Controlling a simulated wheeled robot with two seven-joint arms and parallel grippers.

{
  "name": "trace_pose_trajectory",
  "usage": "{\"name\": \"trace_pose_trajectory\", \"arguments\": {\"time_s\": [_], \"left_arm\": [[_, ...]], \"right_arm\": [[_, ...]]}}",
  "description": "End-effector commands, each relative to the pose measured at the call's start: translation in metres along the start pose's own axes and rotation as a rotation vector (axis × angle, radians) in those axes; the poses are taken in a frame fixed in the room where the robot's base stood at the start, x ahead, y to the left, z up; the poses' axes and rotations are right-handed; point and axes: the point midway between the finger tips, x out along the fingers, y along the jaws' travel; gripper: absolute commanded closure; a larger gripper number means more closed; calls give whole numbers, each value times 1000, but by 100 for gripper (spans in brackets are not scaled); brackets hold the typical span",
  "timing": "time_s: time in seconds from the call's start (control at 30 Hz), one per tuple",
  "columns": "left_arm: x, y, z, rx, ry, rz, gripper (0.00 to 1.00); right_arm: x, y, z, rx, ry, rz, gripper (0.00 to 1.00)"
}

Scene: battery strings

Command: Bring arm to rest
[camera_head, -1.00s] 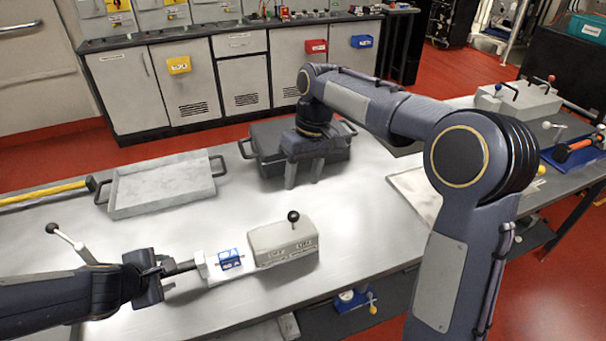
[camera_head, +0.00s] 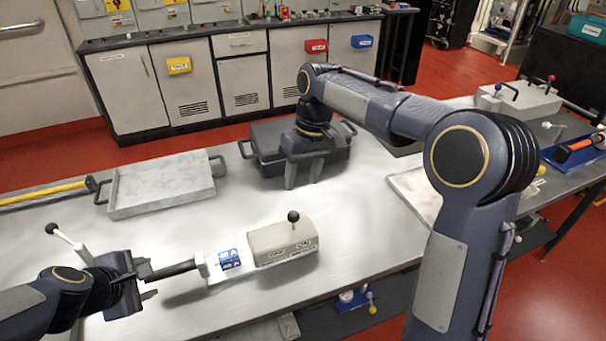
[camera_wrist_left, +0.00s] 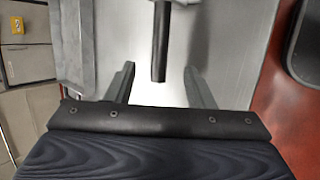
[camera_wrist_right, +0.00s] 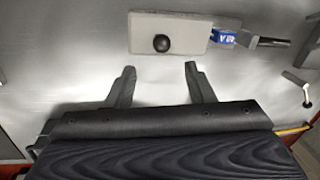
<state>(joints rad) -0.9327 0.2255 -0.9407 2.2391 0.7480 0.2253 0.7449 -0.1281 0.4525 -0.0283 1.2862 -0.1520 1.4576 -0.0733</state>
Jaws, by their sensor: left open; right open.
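My left gripper (camera_head: 148,280) is open at the left of the table, just off the end of a black handle (camera_head: 172,271). In the left wrist view the handle (camera_wrist_left: 160,45) lies between the open fingers, with gaps on both sides. The handle joins a white piece with a blue labelled block (camera_head: 230,259), beside a grey box with a black knob (camera_head: 285,244). My right gripper (camera_head: 302,183) is open and empty, pointing down in front of the dark case. In the right wrist view the grey box (camera_wrist_right: 183,35) lies beyond its fingertips.
A grey tray (camera_head: 163,186) with black handles stands at the back left. The dark case (camera_head: 262,138) stands at the back middle. A flat tray (camera_head: 412,192) lies at the right. The table's middle is clear.

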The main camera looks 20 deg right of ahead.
Motion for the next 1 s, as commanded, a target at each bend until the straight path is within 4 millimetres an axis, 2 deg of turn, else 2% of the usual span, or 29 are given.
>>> {"name": "trace_pose_trajectory", "arguments": {"time_s": [0.33,0.47,0.57,0.73,0.9,1.0], "left_arm": [[-8,-2,0,-2,-4,-5,52],[-15,-10,4,41,-63,-19,52],[-32,-21,12,142,-162,-23,52],[-85,-45,24,461,-302,34,52],[-135,-78,22,845,-277,75,52],[-154,-98,16,1043,-211,48,52]], "right_arm": [[-1,0,1,1,2,-1,51],[-10,2,19,18,36,-12,51],[-21,3,52,47,97,-31,51],[-26,-3,130,119,238,-74,51],[-5,-19,201,196,378,-108,51],[15,-29,232,236,445,-122,51]]}}
